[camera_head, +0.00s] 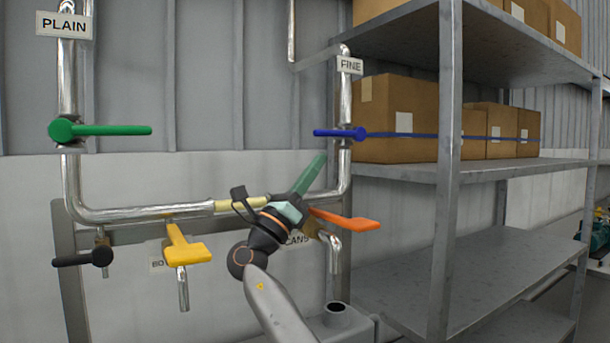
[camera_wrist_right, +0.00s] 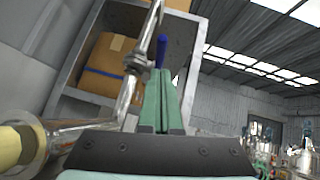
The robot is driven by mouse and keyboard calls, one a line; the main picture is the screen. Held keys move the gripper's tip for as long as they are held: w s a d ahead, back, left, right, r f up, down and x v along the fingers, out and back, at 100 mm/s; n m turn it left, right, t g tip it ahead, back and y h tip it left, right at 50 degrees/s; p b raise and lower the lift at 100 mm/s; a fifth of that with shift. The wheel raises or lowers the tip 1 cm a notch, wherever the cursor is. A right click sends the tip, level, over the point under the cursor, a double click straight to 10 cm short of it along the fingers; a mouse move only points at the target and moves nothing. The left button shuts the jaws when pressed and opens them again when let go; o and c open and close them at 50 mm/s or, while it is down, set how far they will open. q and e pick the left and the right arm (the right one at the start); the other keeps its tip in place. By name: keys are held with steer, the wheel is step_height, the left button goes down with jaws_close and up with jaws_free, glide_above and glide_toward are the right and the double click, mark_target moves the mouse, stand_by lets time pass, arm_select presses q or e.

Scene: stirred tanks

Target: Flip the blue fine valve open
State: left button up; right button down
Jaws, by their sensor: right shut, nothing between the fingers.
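The blue fine valve handle (camera_head: 338,133) sits on the right steel pipe below the FINE sign (camera_head: 350,65). Its lever lies horizontal, across the pipe, pointing left from its round hub. In the right wrist view the blue handle (camera_wrist_right: 161,50) shows just beyond the fingertips. My right gripper (camera_head: 320,158) has green fingers that are shut and empty. It is below and left of the blue hub, pointing up, and appears apart from the lever. The fingers also show in the right wrist view (camera_wrist_right: 159,78). My left gripper is not in view.
A green valve (camera_head: 115,130) is on the PLAIN pipe at left. A black handle (camera_head: 78,258), a yellow handle (camera_head: 185,247) and an orange handle (camera_head: 345,219) are lower down. A metal shelf (camera_head: 500,172) with cardboard boxes (camera_head: 397,118) stands close at right. Open space lies between the pipes.

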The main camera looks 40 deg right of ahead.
mark_target(337, 133)
steer(key=shift+p+x, duration=0.35)
steer(key=shift+x, duration=1.65)
steer(key=shift+r, duration=0.1)
